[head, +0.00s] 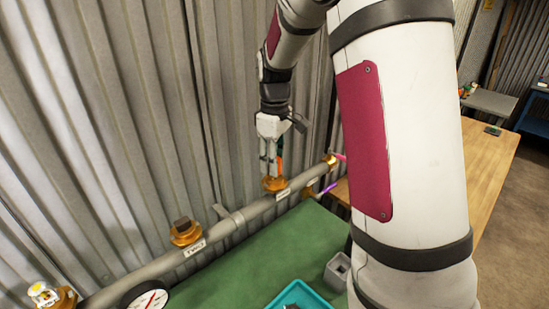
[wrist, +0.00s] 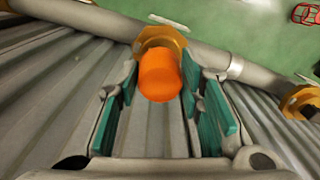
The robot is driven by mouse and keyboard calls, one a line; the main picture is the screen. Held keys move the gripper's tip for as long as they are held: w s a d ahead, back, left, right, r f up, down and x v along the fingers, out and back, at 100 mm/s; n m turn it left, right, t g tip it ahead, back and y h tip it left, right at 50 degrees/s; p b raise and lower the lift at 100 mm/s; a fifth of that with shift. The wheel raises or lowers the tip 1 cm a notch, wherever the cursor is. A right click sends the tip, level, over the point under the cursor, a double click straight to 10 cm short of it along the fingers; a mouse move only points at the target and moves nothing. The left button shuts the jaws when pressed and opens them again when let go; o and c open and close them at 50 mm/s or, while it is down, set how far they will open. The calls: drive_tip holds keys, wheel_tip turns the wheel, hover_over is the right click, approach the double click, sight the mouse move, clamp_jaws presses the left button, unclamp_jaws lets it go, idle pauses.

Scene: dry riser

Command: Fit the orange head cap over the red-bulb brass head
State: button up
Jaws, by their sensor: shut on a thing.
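In the wrist view the orange head cap (wrist: 160,77) is between the teal-padded fingers of my gripper (wrist: 160,100), which is shut on it. Just beyond the cap is a brass fitting (wrist: 160,36) on the grey pipe, partly covered by the cap. In the head view my gripper (head: 272,168) points down at this brass fitting (head: 275,184), and only a little orange shows by the fingers. No red bulb is visible, so I cannot tell from its colour which head this is. Whether the cap touches the fitting or sits over it is unclear.
The grey pipe (head: 238,219) runs along the corrugated wall (head: 130,130). Other brass fittings carry a dark square plug (head: 182,224), a white-and-yellow piece (head: 42,293) and a pink piece (head: 341,157). A gauge (head: 145,297), teal tray (head: 303,294) and grey box (head: 338,270) are nearby.

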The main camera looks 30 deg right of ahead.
drive_tip(key=shift+f, duration=0.5)
drive_tip(key=o, duration=0.8)
wheel_tip(320, 180, up, 12)
idle(0.5)
